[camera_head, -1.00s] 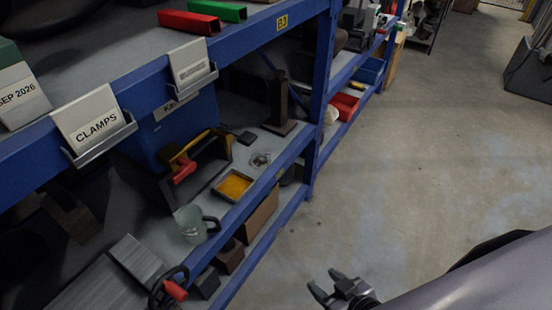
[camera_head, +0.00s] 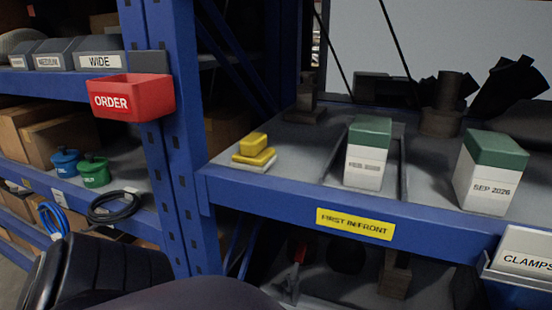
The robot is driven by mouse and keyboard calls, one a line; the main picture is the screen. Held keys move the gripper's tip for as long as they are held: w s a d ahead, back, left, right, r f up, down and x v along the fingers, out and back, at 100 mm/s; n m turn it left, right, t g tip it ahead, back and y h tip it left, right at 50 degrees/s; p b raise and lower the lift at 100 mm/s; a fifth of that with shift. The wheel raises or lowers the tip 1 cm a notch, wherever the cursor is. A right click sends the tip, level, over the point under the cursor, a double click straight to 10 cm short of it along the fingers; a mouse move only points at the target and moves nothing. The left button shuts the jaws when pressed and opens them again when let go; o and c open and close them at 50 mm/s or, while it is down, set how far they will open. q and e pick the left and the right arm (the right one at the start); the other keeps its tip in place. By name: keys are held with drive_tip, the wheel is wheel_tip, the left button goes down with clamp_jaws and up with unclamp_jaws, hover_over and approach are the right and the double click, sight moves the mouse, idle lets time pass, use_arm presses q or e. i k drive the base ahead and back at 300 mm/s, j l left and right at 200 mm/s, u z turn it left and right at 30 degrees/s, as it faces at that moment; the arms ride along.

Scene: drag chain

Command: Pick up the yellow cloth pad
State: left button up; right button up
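A small stack of yellow pads (camera_head: 253,150) lies on the grey shelf top near the left blue post. A smaller yellow block sits on a wider yellow pad, with a whitish layer beneath. I cannot tell whether any of these is cloth. Neither of my grippers shows now. Only a dark part of my own arm crosses the bottom left, well below and apart from the stack.
Two white boxes with green tops stand right of the stack, one (camera_head: 367,160) in a shallow dark tray and one (camera_head: 489,180) beyond. A red ORDER bin (camera_head: 132,97) hangs by the blue post (camera_head: 178,130). A yellow FIRST IN FRONT label (camera_head: 355,224) marks the shelf edge.

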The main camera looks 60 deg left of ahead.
sight(253, 156)
drive_tip(key=k+l+u, duration=0.15)
drive_tip(key=k+u, duration=0.15)
drive_tip(key=j+u, duration=0.1)
drive_tip(key=u, duration=0.3)
drive_tip(key=i+u, duration=0.1)
drive_tip(key=u, duration=0.35)
drive_tip(key=i+j+u, duration=0.1)
drive_tip(key=u, duration=0.3)
drive_tip(key=i+u, duration=0.2)
drive_tip(key=k+l, duration=0.25)
drive_tip(key=k, duration=0.25)
drive_tip(key=z, duration=0.05)
